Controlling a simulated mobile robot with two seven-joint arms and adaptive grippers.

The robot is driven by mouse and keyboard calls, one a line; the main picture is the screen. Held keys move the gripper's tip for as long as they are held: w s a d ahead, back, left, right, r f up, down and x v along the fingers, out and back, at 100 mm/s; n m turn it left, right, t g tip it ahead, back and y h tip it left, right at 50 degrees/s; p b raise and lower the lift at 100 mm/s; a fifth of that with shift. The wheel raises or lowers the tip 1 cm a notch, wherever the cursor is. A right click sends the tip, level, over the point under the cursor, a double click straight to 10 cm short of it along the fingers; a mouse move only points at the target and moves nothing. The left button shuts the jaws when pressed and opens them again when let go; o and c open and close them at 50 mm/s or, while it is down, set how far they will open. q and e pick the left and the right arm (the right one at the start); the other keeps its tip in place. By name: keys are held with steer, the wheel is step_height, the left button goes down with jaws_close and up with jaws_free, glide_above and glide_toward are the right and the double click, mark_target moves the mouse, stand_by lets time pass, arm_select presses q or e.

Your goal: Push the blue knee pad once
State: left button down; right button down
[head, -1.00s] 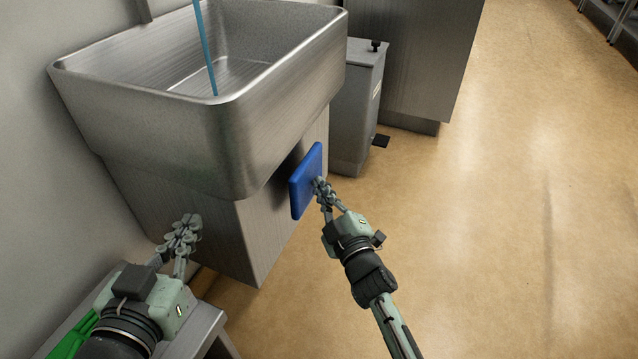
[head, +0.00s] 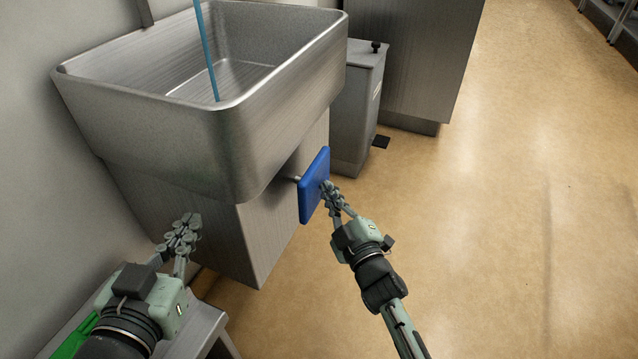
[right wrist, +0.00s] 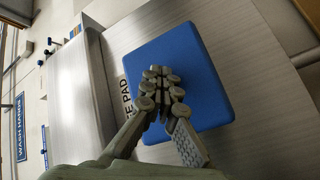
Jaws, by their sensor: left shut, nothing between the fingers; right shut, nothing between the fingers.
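The blue knee pad (head: 313,187) is a flat square plate on the front of the metal sink (head: 215,140), below the basin. A short rod shows behind it, and there is a gap between pad and sink body. My right gripper (head: 327,186) is shut and empty, its fingertips at the pad's outer face; I cannot tell whether they touch. In the right wrist view, the shut fingertips (right wrist: 160,74) overlap the middle of the pad (right wrist: 205,75). My left gripper (head: 190,222) is shut and empty, in front of the sink's left side, apart from the pad.
A metal pedal bin (head: 356,110) stands behind the sink, beside a tall metal cabinet (head: 415,60). A metal bench (head: 205,325) is at the lower left. The floor (head: 530,220) to the right is clear.

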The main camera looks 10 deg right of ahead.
steer(key=shift+s+d, duration=0.35)
steer(key=shift+d, duration=0.15)
steer(key=shift+s+d+p, duration=0.4)
steer(key=shift+s+d, duration=0.3)
steer(key=shift+d, duration=0.35)
steer(key=shift+s+d+p, duration=0.4)
steer(key=shift+s+d, duration=0.3)
steer(key=shift+d, duration=0.35)
